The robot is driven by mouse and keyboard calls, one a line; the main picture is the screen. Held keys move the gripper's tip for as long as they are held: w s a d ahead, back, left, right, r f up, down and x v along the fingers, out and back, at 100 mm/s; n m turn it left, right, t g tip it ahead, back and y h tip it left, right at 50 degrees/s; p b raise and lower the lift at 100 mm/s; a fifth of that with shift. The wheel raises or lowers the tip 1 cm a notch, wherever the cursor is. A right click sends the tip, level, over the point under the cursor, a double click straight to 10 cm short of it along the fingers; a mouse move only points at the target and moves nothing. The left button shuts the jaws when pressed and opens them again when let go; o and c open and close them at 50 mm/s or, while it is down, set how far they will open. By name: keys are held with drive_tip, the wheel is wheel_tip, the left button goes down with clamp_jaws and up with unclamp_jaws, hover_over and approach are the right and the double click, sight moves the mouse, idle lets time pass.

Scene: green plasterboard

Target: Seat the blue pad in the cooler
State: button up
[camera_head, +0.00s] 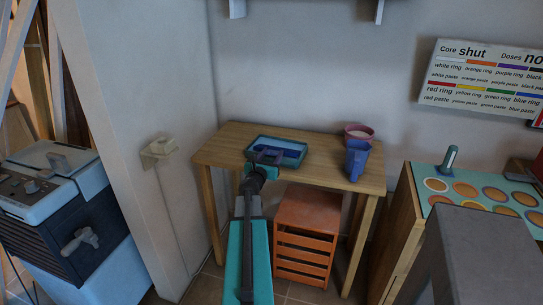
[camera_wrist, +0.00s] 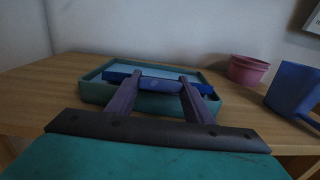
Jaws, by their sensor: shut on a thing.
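My gripper (camera_head: 264,157) reaches over the wooden table and is shut on a blue pad, a flat dark blue piece. In the wrist view the pad (camera_wrist: 155,82) lies across between the two purple fingers of my gripper (camera_wrist: 158,88). The tray also shows in the wrist view (camera_wrist: 93,92); nothing else on the table looks like a cooler. The pad looks roughly level. I cannot tell whether it touches the tray, as the fingers hide part of it.
A pink bowl (camera_head: 359,132) and a blue jug (camera_head: 355,160) stand on the table (camera_head: 232,140) right of the tray. The table's left end is clear. An orange crate (camera_head: 305,235) is under it. A blue-and-grey machine (camera_head: 60,195) stands far left.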

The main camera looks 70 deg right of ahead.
drive_tip(key=shift+f, duration=0.2)
drive_tip(key=o, duration=1.2)
drive_tip(key=shift+r, duration=0.1)
drive_tip(key=a, duration=1.1)
drive_tip(key=shift+a+r, duration=0.15)
drive_tip(key=a+p, duration=0.1)
drive_tip(key=p, duration=0.6)
drive_tip(key=shift+a, duration=0.35)
drive_tip(key=shift+a+p, duration=0.4)
drive_tip(key=shift+p, duration=0.8)
